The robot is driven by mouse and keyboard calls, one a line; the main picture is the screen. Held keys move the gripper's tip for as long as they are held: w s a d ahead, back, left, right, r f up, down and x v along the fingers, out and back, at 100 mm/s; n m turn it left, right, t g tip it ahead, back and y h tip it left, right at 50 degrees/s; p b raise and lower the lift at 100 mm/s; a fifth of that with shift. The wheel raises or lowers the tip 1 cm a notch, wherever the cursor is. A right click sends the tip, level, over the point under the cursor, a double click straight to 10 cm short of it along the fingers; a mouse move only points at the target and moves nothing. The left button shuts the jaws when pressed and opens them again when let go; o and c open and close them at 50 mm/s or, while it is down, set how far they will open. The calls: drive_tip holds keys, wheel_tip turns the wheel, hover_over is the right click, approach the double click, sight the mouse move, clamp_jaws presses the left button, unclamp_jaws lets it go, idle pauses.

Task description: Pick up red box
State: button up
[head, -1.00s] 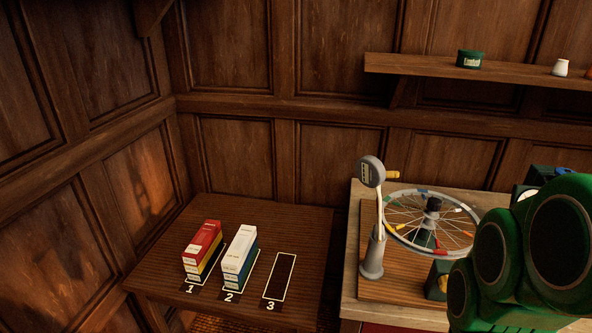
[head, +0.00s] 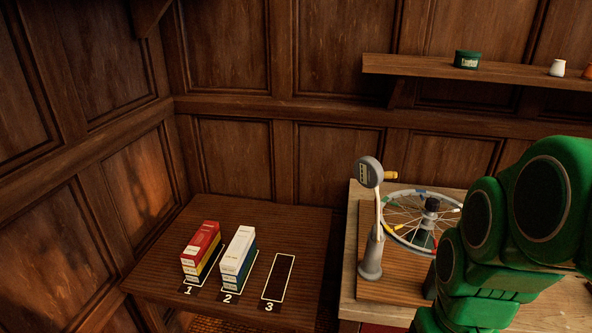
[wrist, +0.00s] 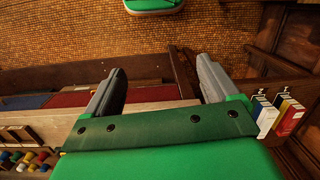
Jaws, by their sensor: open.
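A second stack on slot 2 has a white box (head: 240,241) on top and blue and green ones below. Slot 3 (head: 279,277) is bare. In the wrist view, the red box (wrist: 291,119) shows at the right edge, outside the jaws. My gripper (wrist: 160,82) is open and empty, well apart from the stacks. The head view shows only my green arm, at the right.
A workbench (head: 349,268) with a spoked wheel (head: 425,215) and a grey gauge stand (head: 370,225) stands right of the table. Panelled walls close the back and left.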

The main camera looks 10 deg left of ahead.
drive_tip(key=w+a+r+n+t+y, duration=0.1)
drive_tip(key=w+a+r+n+t, duration=0.15)
drive_tip(key=w+a+n, duration=0.75)
drive_tip(key=w+a+r+m+t+y, duration=0.1)
drive_tip(key=w+a+r, duration=0.35)
drive_tip(key=w, duration=1.05)
drive_tip(key=w+a+r+n+t+y, duration=0.1)
drive_tip(key=w+a+r+n, duration=0.2)
drive_tip(key=w+a+n, duration=0.7)
drive_tip(key=w+a+f+h, duration=0.1)
drive_tip(key=w+a+f, duration=0.5)
drive_tip(key=w, duration=0.3)
drive_tip(key=n+t+h, duration=0.1)
drive_tip(key=n+h, duration=0.1)
drive_tip(key=n, duration=1.4)
approach(200, 238)
wheel_tip(200, 238, down, 3)
drive_tip(key=shift+w+a+r, duration=0.1)
drive_tip(key=shift+w+a, duration=0.1)
drive_tip(key=shift+w+d+x, duration=0.1)
drive_tip(key=shift+x, duration=1.85)
drive_tip(key=shift+w+d+x, duration=0.1)
drive_tip(key=shift+d+x, duration=0.05)
drive_tip(key=shift+x, duration=1.75)
drive_tip(key=shift+r, duration=0.1)
